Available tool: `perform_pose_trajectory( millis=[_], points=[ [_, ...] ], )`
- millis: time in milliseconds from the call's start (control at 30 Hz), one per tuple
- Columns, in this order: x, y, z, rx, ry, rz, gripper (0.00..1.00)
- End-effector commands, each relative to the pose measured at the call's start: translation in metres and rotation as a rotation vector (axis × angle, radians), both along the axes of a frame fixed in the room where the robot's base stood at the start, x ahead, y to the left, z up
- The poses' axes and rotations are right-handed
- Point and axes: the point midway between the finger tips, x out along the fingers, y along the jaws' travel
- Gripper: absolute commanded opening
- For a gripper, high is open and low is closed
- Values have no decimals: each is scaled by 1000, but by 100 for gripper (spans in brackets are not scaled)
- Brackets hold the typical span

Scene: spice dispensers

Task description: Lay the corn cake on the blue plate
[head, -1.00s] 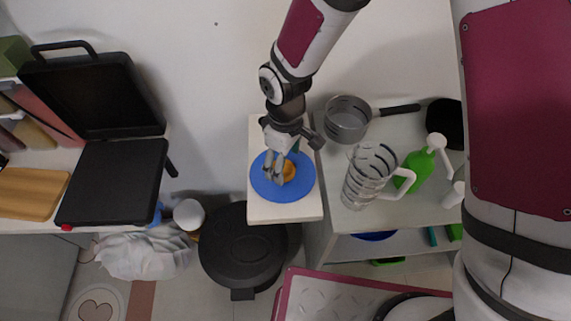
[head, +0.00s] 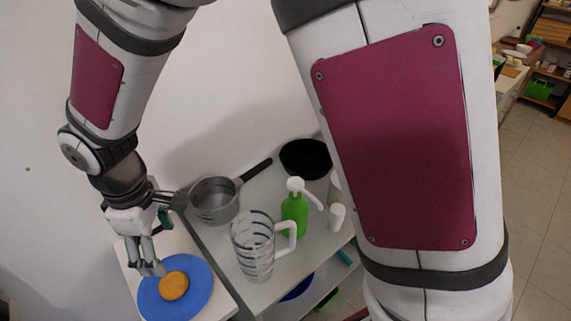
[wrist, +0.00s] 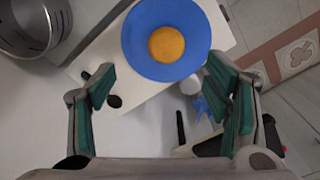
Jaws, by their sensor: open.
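The corn cake (head: 174,285) is a round orange-yellow disc lying flat on the blue plate (head: 199,301). The plate rests on a white stand or board (head: 132,287). In the wrist view the corn cake (wrist: 166,44) sits near the middle of the blue plate (wrist: 141,62), with blue showing all around it. My gripper (head: 152,270) is by the plate's upper left edge in the head view, apart from the cake. In the wrist view its green-padded fingers (wrist: 168,88) are spread wide with nothing between them.
To the right of the plate, a glass-topped table holds a saucepan (head: 214,201), a clear measuring jug (head: 252,247), a green spray bottle (head: 294,212) and a black pan (head: 305,158). In the wrist view the saucepan (wrist: 28,27) is at upper left. A white wall stands behind.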

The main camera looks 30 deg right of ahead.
Motion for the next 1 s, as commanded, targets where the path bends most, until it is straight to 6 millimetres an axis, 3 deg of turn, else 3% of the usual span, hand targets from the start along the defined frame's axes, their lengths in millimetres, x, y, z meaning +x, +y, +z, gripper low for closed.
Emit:
perform_pose_trajectory(
  millis=[233,500,733,1000],
  points=[
    [5,-84,81,32,-127,-297,71],
    [-32,-176,150,105,-255,-671,71],
    [-84,-232,181,198,-347,-962,71],
    [-118,-255,189,269,-394,-1130,71]
  ],
)
